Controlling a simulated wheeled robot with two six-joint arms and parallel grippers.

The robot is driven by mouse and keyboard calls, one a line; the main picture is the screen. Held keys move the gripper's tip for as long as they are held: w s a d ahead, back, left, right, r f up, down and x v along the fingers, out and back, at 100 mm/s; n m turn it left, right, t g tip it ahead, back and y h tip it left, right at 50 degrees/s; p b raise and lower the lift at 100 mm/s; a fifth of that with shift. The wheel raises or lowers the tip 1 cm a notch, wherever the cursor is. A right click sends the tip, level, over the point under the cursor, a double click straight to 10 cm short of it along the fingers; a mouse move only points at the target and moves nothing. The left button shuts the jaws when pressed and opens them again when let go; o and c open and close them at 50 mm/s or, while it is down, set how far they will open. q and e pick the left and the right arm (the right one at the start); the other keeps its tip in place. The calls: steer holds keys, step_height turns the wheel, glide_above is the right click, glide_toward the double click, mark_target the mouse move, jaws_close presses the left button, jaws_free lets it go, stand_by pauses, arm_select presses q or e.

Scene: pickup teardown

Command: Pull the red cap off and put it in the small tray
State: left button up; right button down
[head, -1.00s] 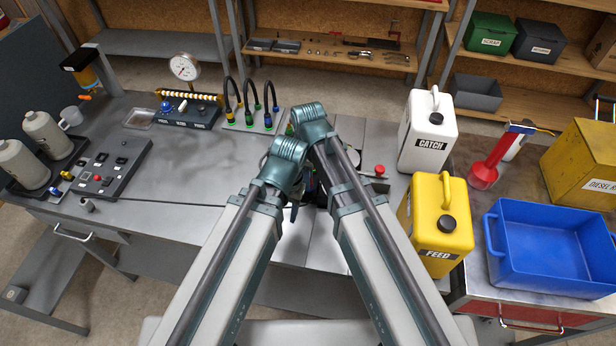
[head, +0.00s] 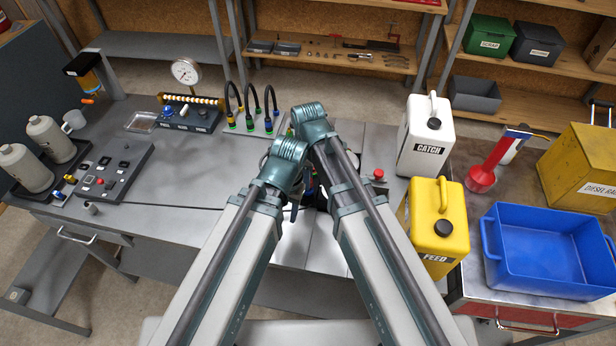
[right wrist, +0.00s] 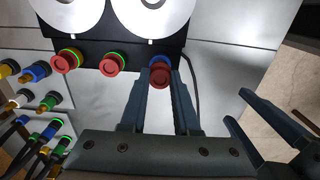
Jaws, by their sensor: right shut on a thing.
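In the right wrist view, a red cap (right wrist: 160,73) sits on a blue-ringed port of a dark block. My right gripper (right wrist: 161,84) is shut on this cap. In the head view my arms hide most of the block and both fingertips. A small metal tray (head: 131,127) lies at the bench's back left.
Hoses with coloured ends (head: 252,110) stand behind my wrists, beside a pressure gauge (head: 186,72). A control box (head: 115,170) lies at the left. A white CATCH can (head: 422,140), yellow FEED can (head: 437,222) and blue bin (head: 550,268) stand at the right.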

steer(key=shift+r+p, duration=1.9)
steer(key=shift+r, duration=0.15)
arm_select(q)
step_height(320, 180, up, 4)
steer(key=shift+f, duration=0.1)
arm_select(e)
steer(key=shift+f, duration=0.1)
